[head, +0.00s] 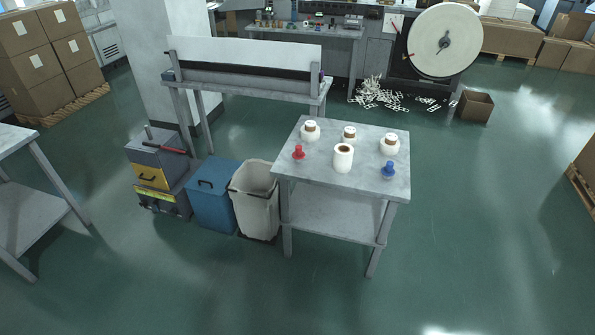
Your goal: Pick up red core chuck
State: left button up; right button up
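The red core chuck (298,153) stands upright near the left edge of a grey metal table (315,178). A blue chuck (388,170) stands near the table's right edge. Several white rolls with brown cores are on the same table: one at the back left (310,131), one at the back middle (349,134), one at the right (389,144) and a taller one (343,158) in the middle, right of the red core chuck. Neither of my grippers shows in the head view. Nothing touches the red core chuck.
A white bin (254,200), a blue bin (212,195) and a grey toolbox (160,160) stand left of the table. A long bench (245,85) is behind. A machine with a big white reel (444,42) and a cardboard box (475,106) are farther back. The floor in front and right is clear.

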aim_at(299, 155)
jog(key=u, duration=0.7)
jog(key=i, duration=1.45)
jog(key=z, duration=0.4)
